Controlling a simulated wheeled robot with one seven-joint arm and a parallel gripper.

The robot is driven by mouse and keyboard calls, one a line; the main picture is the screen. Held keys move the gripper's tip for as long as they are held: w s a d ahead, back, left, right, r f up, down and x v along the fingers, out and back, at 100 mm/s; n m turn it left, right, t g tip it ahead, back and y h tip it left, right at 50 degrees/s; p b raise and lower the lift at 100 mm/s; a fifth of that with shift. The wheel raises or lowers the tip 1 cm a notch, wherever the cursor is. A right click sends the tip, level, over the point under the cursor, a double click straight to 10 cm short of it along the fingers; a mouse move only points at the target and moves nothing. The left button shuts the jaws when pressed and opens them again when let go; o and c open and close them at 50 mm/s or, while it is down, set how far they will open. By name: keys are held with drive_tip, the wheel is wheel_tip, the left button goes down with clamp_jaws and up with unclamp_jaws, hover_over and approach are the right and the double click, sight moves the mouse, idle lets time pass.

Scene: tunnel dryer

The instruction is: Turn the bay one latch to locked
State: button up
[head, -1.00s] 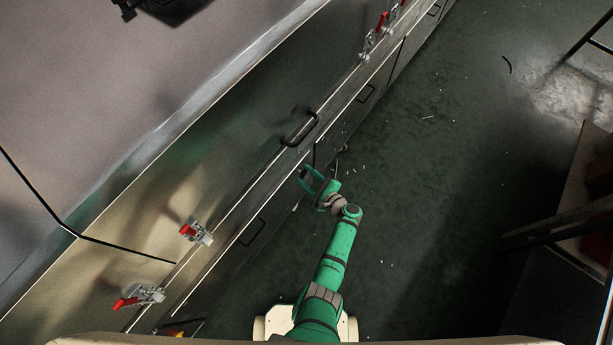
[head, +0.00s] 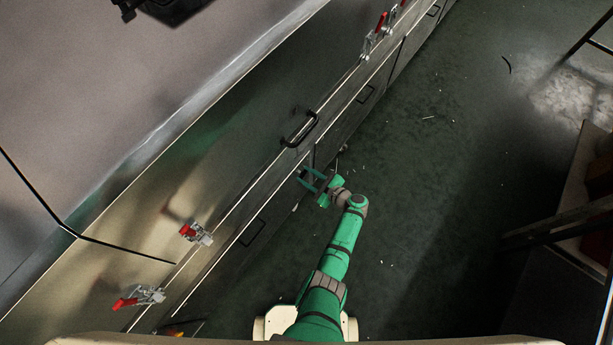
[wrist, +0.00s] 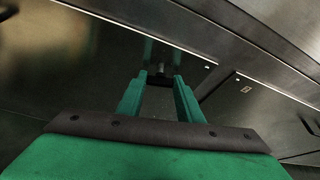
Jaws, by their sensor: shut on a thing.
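My green gripper (head: 309,178) is at the front face of the long steel dryer (head: 215,205), below the dark bar handle (head: 299,130). In the wrist view its two fingers (wrist: 160,80) reach forward and are shut on a small dark piece (wrist: 158,72) at the panel. I take this piece to be the bay one latch. It is mostly hidden between the fingertips, so its angle and whether it stands at locked cannot be told.
Red-handled toggle clamps (head: 195,233) sit along the dryer's edge at lower left, with others (head: 375,37) at the top. Small recessed pulls (head: 252,232) line the lower panels. The dark floor (head: 430,200) to the right is mostly clear, with a rack (head: 560,225) at far right.

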drive_tip(key=shift+d+m+g+y, duration=0.1)
drive_tip(key=shift+m+g+y, duration=0.2)
drive_tip(key=shift+m+g, duration=0.4)
drive_tip(key=shift+f+m, duration=0.1)
drive_tip(key=shift+m, duration=0.2)
drive_tip(key=o, duration=1.1)
drive_tip(key=v, duration=1)
drive_tip(key=shift+s+d, duration=0.2)
drive_tip(key=shift+d, duration=0.15)
